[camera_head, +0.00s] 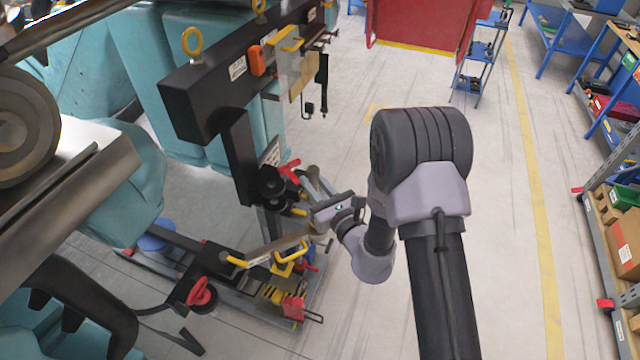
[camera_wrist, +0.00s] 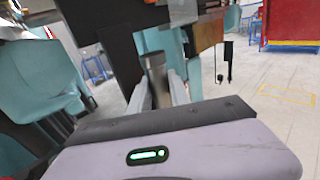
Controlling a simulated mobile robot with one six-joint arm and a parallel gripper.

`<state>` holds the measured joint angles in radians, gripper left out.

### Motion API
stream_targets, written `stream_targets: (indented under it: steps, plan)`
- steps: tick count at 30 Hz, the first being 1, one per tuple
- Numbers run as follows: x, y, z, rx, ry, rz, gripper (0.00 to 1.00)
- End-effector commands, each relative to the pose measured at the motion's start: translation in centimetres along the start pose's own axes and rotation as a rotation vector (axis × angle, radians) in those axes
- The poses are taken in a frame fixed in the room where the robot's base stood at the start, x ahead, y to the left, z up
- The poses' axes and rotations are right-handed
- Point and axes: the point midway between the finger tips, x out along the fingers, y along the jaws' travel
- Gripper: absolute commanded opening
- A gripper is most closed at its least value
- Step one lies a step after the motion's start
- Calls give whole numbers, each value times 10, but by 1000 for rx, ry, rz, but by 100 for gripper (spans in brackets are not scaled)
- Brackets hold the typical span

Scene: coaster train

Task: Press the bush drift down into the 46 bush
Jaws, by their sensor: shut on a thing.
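My gripper (camera_wrist: 159,84) is shut on a grey metal cylinder, which I take to be the bush drift (camera_wrist: 155,72). It stands about upright between the two fingers in the wrist view. In the head view my gripper (camera_head: 318,196) is beside the lower part of the dark upright, above the low tool-laden base.
A dark beam with a column (camera_head: 240,165) stands left of my gripper. Red and yellow tools (camera_head: 285,265) crowd the base below. Hanging tags and a black pendant (camera_head: 321,70) are above. A red panel (camera_head: 420,25) stands behind.

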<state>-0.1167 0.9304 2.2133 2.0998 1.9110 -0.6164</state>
Motion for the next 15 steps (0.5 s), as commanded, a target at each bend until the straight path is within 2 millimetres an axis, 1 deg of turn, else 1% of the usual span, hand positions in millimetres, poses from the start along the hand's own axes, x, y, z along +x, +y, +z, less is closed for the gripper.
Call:
stream_targets:
  steps: [4, 7, 15]
  plan:
    - [0, -1, -3, 0, -1, -2, 0]
    - [0, -1, -9, 1, -1, -2, 0]
    - [0, -1, -37, 0, -2, -3, 0]
